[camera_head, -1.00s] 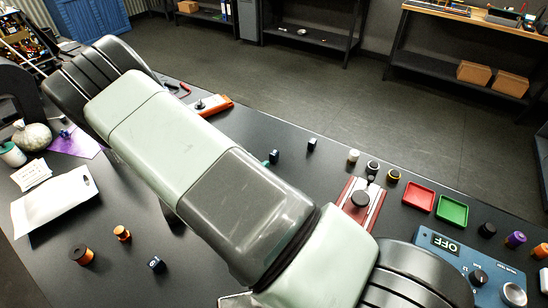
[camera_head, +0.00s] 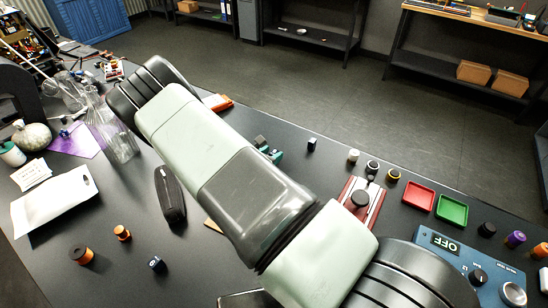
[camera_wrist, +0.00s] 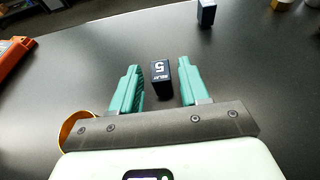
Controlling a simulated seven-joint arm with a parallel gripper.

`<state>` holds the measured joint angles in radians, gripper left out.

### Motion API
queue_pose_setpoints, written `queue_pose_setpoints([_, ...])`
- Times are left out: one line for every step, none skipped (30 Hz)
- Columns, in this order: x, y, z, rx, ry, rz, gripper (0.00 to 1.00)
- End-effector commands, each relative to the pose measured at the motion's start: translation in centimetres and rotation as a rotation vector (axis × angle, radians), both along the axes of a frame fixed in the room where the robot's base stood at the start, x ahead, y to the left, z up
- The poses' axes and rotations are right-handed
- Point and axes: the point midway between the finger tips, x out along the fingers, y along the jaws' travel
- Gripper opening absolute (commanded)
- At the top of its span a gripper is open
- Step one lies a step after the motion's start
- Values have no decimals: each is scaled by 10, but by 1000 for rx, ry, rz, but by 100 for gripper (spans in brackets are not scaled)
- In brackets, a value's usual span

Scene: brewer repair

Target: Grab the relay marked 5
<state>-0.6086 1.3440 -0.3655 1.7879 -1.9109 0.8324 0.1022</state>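The relay marked 5 (camera_wrist: 160,72) is a small dark block with a white 5 on its top face. It stands on the black table in the wrist view, between the fingertips of my gripper (camera_wrist: 158,80). The teal fingers are open, one on each side of the relay, with a visible gap to both. In the head view my gripper's teal fingers (camera_head: 268,149) show just past my arm. The relay is mostly hidden there.
Another dark block (camera_head: 312,144) stands further right; it also shows in the wrist view (camera_wrist: 206,12). A dark marked block (camera_head: 157,265) is at the near left. An orange device (camera_head: 218,102), a red rail fixture (camera_head: 374,205) and red (camera_head: 419,197) and green (camera_head: 452,210) trays surround the work area.

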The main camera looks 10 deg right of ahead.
Motion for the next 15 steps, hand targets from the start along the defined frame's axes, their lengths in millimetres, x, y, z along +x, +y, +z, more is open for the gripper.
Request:
queue_pose_setpoints([0,0,0,0,0,0,36])
queue_pose_setpoints([0,0,0,0,0,0,32])
queue_pose_setpoints([0,0,0,0,0,0,26])
queue_pose_setpoints([0,0,0,0,0,0,21])
queue_pose_setpoints([0,0,0,0,0,0,16])
queue_pose_setpoints([0,0,0,0,0,0,10])
queue_pose_setpoints([0,0,0,0,0,0,6])
queue_pose_setpoints([0,0,0,0,0,0,1])
queue_pose_setpoints([0,0,0,0,0,0,0])
queue_pose_setpoints([0,0,0,1,-1,0,0])
queue_pose_setpoints([0,0,0,1,-1,0,0])
queue_pose_setpoints([0,0,0,1,-1,0,0])
queue_pose_setpoints([0,0,0,1,-1,0,0])
queue_pose_setpoints([0,0,0,1,-1,0,0])
queue_pose_setpoints([0,0,0,1,-1,0,0])
